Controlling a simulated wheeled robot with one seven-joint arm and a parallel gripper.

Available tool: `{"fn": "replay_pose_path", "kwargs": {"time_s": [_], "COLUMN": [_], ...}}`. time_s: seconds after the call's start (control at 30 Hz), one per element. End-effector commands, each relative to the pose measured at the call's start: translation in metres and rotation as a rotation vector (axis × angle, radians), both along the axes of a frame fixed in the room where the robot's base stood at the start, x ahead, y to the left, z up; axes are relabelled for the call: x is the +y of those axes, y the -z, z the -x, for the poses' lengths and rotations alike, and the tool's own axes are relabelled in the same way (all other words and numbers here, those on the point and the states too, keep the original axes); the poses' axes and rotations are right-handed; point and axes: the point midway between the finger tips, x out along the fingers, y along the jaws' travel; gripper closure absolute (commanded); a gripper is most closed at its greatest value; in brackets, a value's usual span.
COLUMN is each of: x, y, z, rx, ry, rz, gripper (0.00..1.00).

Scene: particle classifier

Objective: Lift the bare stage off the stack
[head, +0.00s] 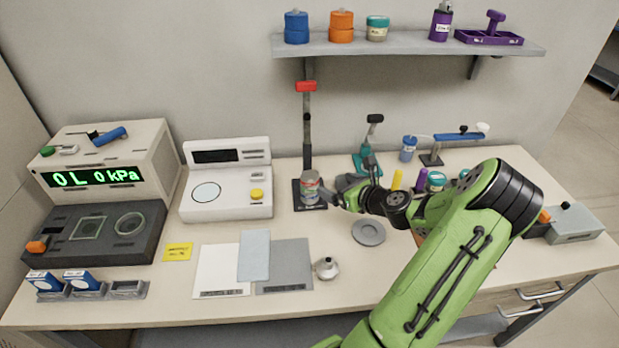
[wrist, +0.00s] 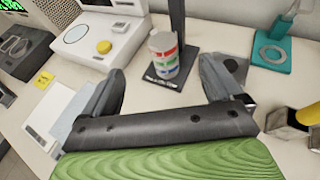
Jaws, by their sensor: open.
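The stack (head: 310,187) is a short upright cylinder of silver sections with coloured bands, standing on a black base with a tall post behind it. In the wrist view the stack (wrist: 163,55) shows red, green and blue bands, one above another. I cannot tell which section is the bare stage. My gripper (head: 334,190) is just right of the stack in the head view. In the wrist view my gripper (wrist: 165,82) is open and empty, its fingers spread on either side of the view with the stack ahead between them, apart from both.
A white instrument with a yellow button (head: 257,194) stands left of the stack. A grey disc (head: 368,232) and a small silver part (head: 326,268) lie in front. A teal stand (head: 366,163) is behind right. Flat mats (head: 285,262) cover the front middle.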

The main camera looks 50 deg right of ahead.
Motion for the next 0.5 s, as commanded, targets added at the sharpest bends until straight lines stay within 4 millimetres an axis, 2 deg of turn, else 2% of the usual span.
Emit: {"fn": "replay_pose_path", "kwargs": {"time_s": [0.03, 0.2, 0.37, 0.5], "x": [-0.001, -0.008, -0.012, -0.015], "y": [0.008, 0.024, 0.031, 0.042], "z": [-0.013, -0.05, -0.068, -0.091], "rx": [-0.001, 0.0, 0.002, 0.001], "ry": [-0.004, -0.004, -0.003, -0.004], "rz": [0.001, 0.002, 0.002, 0.002], "gripper": [0.07, 0.07, 0.07, 0.07]}}
